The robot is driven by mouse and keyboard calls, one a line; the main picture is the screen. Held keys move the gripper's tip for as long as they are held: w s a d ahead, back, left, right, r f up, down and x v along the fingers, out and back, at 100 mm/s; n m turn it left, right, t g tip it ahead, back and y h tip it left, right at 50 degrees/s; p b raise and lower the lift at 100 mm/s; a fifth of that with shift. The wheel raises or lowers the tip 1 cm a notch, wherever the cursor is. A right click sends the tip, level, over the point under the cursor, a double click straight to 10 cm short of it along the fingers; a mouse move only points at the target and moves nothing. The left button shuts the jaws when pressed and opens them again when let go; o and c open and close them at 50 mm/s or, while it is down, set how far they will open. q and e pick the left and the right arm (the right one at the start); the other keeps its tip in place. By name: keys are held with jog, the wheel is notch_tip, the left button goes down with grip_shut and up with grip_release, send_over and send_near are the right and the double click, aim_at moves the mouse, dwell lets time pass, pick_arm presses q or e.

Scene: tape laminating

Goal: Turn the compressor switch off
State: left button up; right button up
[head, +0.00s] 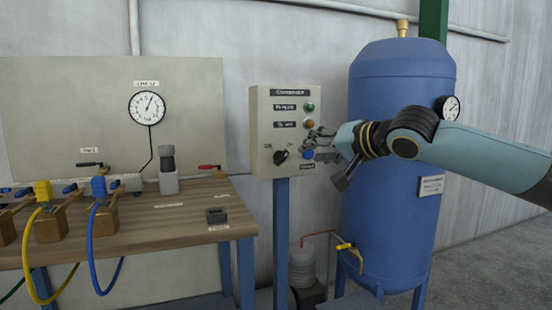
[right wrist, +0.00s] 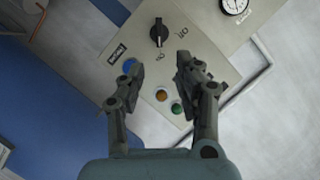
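The compressor control box (head: 262,130) is a beige panel on a blue post. Its black rotary switch (head: 281,157) is at the lower left of the panel, and its knob points up to the right in the head view. The switch also shows at the top centre of the right wrist view (right wrist: 159,33). My right gripper (head: 309,145) is in front of the panel's right part, near the blue button (head: 308,155). In the right wrist view its fingers (right wrist: 158,75) are apart with nothing between them, and the switch lies beyond the fingertips. My left gripper is not in view.
The blue compressor tank (head: 385,190) stands right of the box, behind my right arm. A wooden workbench (head: 140,217) with valves and hoses is at the left. A green lamp (head: 310,106) and an amber lamp (head: 309,123) are on the panel.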

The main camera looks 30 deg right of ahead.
aim_at(284, 157)
jog(key=b+x, duration=0.2)
jog(key=x, duration=0.7)
jog(key=shift+w+f, duration=0.2)
jog(key=shift+w, duration=0.1)
jog(key=shift+w+f+b, duration=0.1)
jog(key=shift+w+b, duration=0.2)
jog(key=shift+w, duration=0.2)
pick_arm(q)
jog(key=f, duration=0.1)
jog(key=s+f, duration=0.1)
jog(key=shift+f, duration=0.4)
pick_arm(e)
grip_shut()
